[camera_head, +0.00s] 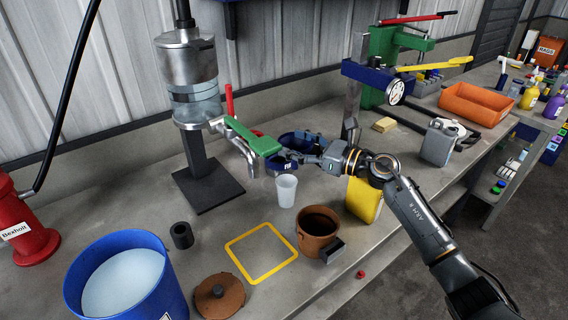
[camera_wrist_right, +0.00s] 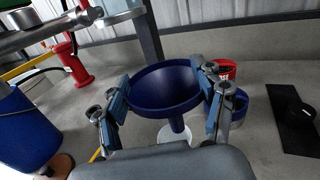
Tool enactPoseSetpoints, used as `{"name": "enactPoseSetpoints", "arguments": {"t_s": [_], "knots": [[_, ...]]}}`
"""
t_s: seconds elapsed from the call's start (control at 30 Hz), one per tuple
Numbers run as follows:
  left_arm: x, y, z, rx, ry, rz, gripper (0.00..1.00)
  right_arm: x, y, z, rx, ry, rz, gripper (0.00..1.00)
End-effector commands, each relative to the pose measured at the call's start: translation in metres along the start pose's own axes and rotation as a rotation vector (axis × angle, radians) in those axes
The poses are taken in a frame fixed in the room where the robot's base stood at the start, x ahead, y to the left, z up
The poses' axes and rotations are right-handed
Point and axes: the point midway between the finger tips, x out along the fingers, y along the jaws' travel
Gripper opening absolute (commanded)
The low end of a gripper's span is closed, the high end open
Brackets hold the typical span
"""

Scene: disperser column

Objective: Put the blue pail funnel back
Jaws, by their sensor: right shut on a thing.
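The blue pail funnel (camera_wrist_right: 168,88) is a dark blue, wide bowl held between the fingers of my right gripper (camera_wrist_right: 168,95). In the head view my right gripper (camera_head: 305,158) is raised over the bench beside the metal column, and the dark blue funnel (camera_head: 300,138) is partly hidden by it. A white cup (camera_head: 286,190) stands on the bench below; it also shows under the funnel in the wrist view (camera_wrist_right: 174,134). I cannot tell whether the funnel touches it. My left gripper is out of view.
A metal column (camera_head: 190,75) with a green lever (camera_head: 252,137) stands close by. A brown pot (camera_head: 317,228), a yellow container (camera_head: 363,199) and a large blue bucket (camera_head: 165,285) stand on the bench. A yellow square outline (camera_head: 262,252) is empty.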

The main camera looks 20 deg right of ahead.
Motion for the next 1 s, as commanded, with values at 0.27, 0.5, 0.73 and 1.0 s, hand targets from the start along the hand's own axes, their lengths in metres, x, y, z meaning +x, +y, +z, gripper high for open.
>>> {"name": "enactPoseSetpoints", "arguments": {"t_s": [0.27,0.5,0.73,1.0], "knots": [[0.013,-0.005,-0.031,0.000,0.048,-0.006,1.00,0.019,0.010,-0.027,0.000,-0.002,0.000,0.43],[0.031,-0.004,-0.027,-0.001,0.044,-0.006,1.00,0.026,0.016,-0.058,0.001,0.000,0.000,0.43],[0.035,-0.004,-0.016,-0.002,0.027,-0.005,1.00,0.026,0.015,-0.065,-0.002,-0.001,-0.001,0.43],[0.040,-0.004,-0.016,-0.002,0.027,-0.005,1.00,0.026,0.016,-0.070,-0.002,-0.001,-0.001,0.43]]}}
